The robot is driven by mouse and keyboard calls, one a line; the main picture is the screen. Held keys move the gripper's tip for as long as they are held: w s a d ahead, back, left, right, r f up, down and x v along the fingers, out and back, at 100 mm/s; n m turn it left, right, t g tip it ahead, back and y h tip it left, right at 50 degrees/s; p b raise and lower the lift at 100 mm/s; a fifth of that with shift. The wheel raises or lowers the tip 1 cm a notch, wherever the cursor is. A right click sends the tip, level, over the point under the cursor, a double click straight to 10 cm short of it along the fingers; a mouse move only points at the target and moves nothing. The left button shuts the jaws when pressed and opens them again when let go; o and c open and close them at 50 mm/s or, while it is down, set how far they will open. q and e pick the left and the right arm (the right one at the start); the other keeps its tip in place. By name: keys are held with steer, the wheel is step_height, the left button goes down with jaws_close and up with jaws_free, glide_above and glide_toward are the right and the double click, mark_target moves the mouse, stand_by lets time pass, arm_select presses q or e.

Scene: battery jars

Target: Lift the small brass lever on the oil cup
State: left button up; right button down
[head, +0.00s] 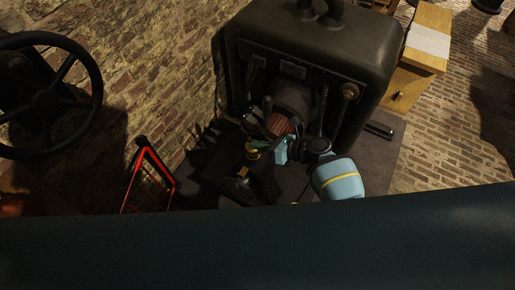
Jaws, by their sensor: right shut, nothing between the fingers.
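The oil cup (252,154) is a small brass-coloured fitting low on the front of the dark machine, left of the middle of the head view. Its small lever is too small and dark to pick out. My right gripper (277,151) comes in from the right, with its pale blue part just right of the cup. It is shut, with nothing held. Its fingertips are small and dim, and I cannot tell whether they touch the cup or lever. My left gripper is not in view.
The large dark machine (308,42) rises behind the cup. Other dark parts and a brass fitting (243,173) crowd around it. A red frame (149,163) and a black handwheel (96,88) stand left. A wooden box (428,20) is at the upper right, beside open brick floor.

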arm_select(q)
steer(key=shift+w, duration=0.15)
arm_select(e)
steer(key=shift+w+d+r+m+y, duration=0.15)
steer(key=shift+w+m+y, duration=0.15)
steer(key=shift+m, duration=0.2)
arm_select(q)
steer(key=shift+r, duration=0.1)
arm_select(e)
steer(key=shift+s, duration=0.1)
